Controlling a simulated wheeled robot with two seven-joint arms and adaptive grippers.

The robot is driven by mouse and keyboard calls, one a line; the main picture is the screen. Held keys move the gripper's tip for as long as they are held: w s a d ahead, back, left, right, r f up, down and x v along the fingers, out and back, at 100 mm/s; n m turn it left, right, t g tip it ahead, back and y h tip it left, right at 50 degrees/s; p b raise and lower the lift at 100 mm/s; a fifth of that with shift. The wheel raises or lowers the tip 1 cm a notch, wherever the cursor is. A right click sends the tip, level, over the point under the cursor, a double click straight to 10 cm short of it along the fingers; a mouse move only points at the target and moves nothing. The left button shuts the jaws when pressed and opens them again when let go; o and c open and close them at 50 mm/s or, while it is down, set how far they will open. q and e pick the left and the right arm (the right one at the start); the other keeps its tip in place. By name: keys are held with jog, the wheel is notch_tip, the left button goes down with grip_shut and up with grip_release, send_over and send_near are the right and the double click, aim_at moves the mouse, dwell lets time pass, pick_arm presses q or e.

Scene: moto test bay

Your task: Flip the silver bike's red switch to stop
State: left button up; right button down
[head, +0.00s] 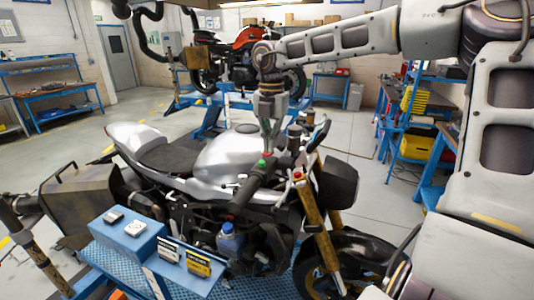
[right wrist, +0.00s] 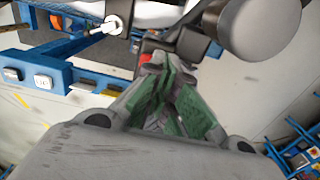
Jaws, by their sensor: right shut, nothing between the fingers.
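The silver bike (head: 222,160) stands in the middle of the head view, with its handlebar grip (head: 252,186) towards me. A small red part, seemingly the red switch (head: 265,154), sits at the inner end of that grip. My right gripper (head: 269,143) reaches down from above, its fingertips at or just above this spot. In the right wrist view its green-padded fingers (right wrist: 157,68) are shut and empty, close to a red piece (right wrist: 146,58). I cannot tell whether they touch, nor the switch's position.
A red bike (head: 245,50) is on a lift behind. Blue shelving (head: 420,120) stands at the right. Open floor (head: 375,185) lies between the bike and the shelving.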

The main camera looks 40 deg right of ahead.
jog(key=shift+s+f+b, duration=0.1)
jog(key=shift+f+b, duration=0.4)
jog(key=shift+f, duration=0.2)
dwell(0.9)
jog(key=shift+r, duration=0.25)
jog(key=shift+r+p, duration=2.25)
jog(key=shift+r, duration=1.05)
jog(key=shift+f, duration=0.1)
